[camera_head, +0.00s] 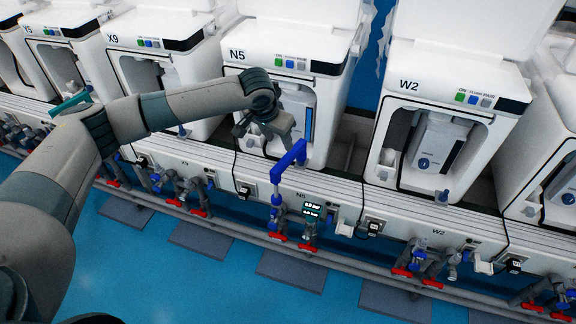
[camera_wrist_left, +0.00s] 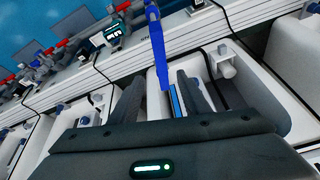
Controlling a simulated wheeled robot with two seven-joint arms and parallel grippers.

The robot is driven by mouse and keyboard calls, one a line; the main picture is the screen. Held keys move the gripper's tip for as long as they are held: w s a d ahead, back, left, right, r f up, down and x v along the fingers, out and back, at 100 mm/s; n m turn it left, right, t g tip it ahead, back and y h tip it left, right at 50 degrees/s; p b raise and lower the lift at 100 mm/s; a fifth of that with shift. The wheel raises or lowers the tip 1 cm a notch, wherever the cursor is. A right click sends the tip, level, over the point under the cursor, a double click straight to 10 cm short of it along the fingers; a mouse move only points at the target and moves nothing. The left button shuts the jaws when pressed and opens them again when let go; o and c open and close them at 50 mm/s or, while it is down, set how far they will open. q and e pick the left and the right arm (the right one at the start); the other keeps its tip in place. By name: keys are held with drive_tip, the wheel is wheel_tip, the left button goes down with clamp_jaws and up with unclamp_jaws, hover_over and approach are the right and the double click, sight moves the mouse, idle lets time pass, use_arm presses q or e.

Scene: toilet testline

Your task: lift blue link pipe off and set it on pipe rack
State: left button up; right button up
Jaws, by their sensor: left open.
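The blue link pipe (camera_head: 289,167) is a bent blue tube standing at station N5, above the lower blue fittings on the front beam. My left gripper (camera_head: 266,136) is just behind and to the left of the pipe's upper end, in front of the N5 unit. In the left wrist view the pipe (camera_wrist_left: 156,45) lies ahead, in line with the gap between the two dark fingers (camera_wrist_left: 160,78). The jaws are open; I cannot tell whether they touch the pipe. My right gripper is not in view. I cannot make out a pipe rack.
White test units N5 (camera_head: 275,38) and W2 (camera_head: 450,88) stand behind the beam, with more units on both sides.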

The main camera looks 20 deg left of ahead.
sight(286, 158)
use_arm(q)
drive_tip(key=p+x, duration=0.1)
drive_tip(key=x, duration=0.9)
drive_tip(key=shift+a+f, duration=0.1)
drive_tip(key=shift+f, duration=0.15)
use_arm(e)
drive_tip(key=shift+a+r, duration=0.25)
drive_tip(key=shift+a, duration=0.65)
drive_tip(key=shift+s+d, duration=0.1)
use_arm(q)
drive_tip(key=shift+w+f, duration=0.25)
drive_tip(key=shift+f, duration=0.15)
drive_tip(key=shift+w+f+p, duration=0.15)
drive_tip(key=shift+f+p, duration=0.15)
drive_tip(key=shift+f, duration=0.05)
drive_tip(key=x, duration=0.2)
drive_tip(key=shift+w+f, duration=0.15)
drive_tip(key=shift+f, duration=0.25)
drive_tip(key=shift+w+f, duration=0.1)
drive_tip(key=shift+f, duration=0.2)
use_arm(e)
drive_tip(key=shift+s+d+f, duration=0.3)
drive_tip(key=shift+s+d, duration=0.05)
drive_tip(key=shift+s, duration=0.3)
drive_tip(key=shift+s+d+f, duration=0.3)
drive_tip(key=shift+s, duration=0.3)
